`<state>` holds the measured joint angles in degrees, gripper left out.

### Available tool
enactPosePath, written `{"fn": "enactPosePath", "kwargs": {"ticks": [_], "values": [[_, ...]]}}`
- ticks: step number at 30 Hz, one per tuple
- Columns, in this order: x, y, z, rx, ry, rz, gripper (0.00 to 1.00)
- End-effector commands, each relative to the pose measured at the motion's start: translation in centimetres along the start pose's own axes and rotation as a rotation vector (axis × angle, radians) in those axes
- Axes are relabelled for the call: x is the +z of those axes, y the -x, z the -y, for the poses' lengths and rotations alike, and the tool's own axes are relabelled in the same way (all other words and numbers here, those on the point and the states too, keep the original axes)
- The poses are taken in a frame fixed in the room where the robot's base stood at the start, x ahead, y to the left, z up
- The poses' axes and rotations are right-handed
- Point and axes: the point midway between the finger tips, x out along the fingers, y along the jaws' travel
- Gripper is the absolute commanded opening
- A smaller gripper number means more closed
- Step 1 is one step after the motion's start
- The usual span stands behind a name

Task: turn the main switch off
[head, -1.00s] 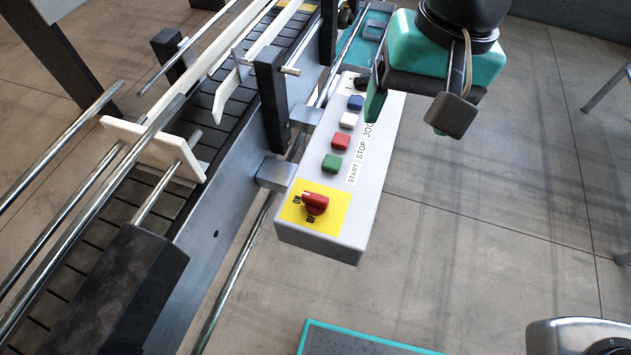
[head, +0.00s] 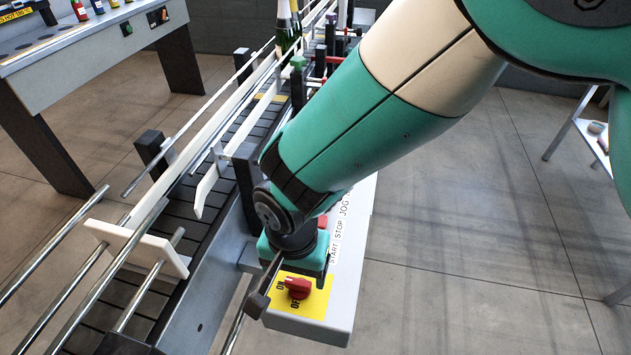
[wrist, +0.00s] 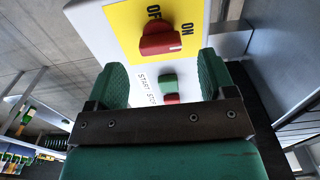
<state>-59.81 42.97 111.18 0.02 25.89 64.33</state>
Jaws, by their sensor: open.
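The main switch is a red rotary knob (head: 297,288) on a yellow plate (head: 318,304) at the near end of the pale control box (head: 340,322). In the wrist view the knob (wrist: 160,42) has a white mark at its right end, on the side of the ON label (wrist: 187,30); OFF is at the top. My gripper (wrist: 162,66) is open and empty, its two green-padded fingers framing the knob from below in that view. I cannot tell whether either finger touches it. In the head view my arm hides most of the buttons.
Green and red buttons (wrist: 168,82) with START and STOP labels show between my fingers in the wrist view. The conveyor (head: 135,258) with its rails runs along the left of the box. Bottles (head: 288,28) stand at the far end. Floor right of the box is clear.

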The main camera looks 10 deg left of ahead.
Motion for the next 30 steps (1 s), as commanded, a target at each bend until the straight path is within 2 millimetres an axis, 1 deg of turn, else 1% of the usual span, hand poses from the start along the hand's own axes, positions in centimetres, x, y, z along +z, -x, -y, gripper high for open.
{"fn": "enactPosePath", "kwargs": {"ticks": [1,3,7,12,19,25,26,30], "values": [[0.0,-0.9,-0.1,0.003,0.0,0.002,0.77],[0.0,-2.0,-0.1,0.003,0.0,0.001,0.77],[0.0,-3.5,0.0,0.0,0.0,0.001,0.77],[0.0,-4.2,0.0,-0.001,0.001,0.0,0.77],[0.0,-4.2,0.0,-0.001,0.001,0.0,0.77],[0.0,-4.2,0.0,-0.001,0.001,0.0,0.31],[0.0,-4.2,0.0,-0.001,0.001,0.0,0.27],[0.0,-4.2,0.0,-0.001,0.003,0.0,0.27]]}}
